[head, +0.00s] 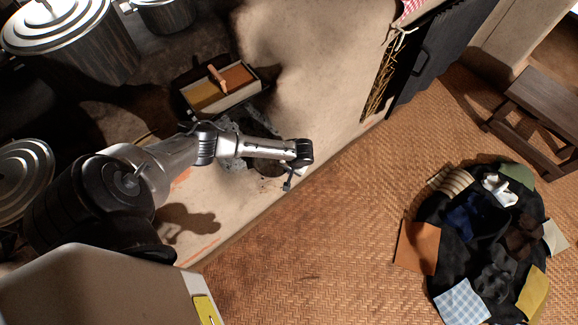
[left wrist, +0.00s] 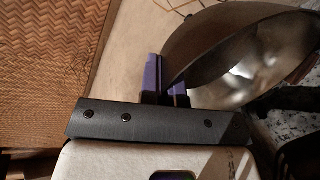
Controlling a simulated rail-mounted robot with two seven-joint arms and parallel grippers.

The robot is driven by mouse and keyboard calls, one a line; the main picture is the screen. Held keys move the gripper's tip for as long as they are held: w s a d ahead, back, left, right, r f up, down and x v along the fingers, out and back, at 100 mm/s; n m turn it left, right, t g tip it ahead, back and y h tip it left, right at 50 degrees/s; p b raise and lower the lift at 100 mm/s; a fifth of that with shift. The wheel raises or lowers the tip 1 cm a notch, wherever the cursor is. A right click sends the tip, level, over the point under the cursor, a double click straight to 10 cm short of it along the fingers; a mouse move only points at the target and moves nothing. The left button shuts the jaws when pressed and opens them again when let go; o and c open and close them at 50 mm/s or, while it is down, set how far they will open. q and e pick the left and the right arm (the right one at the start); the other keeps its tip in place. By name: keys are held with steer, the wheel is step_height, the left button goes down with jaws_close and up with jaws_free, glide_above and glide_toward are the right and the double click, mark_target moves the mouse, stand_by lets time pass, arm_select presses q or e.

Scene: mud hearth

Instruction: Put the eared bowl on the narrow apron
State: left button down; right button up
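My left gripper (head: 287,184) is low over the front part of the hearth. In the left wrist view its purple fingers (left wrist: 165,78) are close together at the rim of a shiny metal bowl, the eared bowl (left wrist: 230,65), with the rim between them. The bowl is tilted, its mouth toward the camera, and cut off by the picture's edge. In the head view it is mostly hidden by my arm. The narrow apron seems to be the pale plaster strip (head: 238,212) along the hearth's front edge; it also shows in the left wrist view (left wrist: 125,55). My right gripper is out of view.
A divided box (head: 222,90) with coloured compartments stands behind the arm. Large lidded pots (head: 75,45) stand at the upper left. A woven mat (head: 310,255) lies below the hearth edge. A cloth pile (head: 490,240) and a wooden stool (head: 540,110) are at right.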

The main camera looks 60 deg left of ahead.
arm_select(q)
steer(key=c, duration=1.3)
jaws_free()
steer(key=shift+f, duration=0.1)
steer(key=shift+c, duration=0.2)
steer(key=p+v, duration=0.8)
steer(key=v, duration=0.4)
steer(key=s+d+r+m+t+h, duration=0.1)
steer(key=s+d+r+m+h, duration=0.15)
steer(key=s+d, duration=0.55)
steer(key=s+d+r+m+t+h, duration=0.1)
steer(key=s+d+r+m+t, duration=0.2)
steer(key=d, duration=0.8)
steer(key=s+a+r+m+t, duration=0.1)
steer(key=s+a+r+m, duration=0.1)
steer(key=s+r, duration=0.7)
steer(key=shift+a+m, duration=0.3)
steer(key=shift+m, duration=0.15)
steer(key=shift+r+y, duration=0.1)
steer(key=shift+y, duration=0.15)
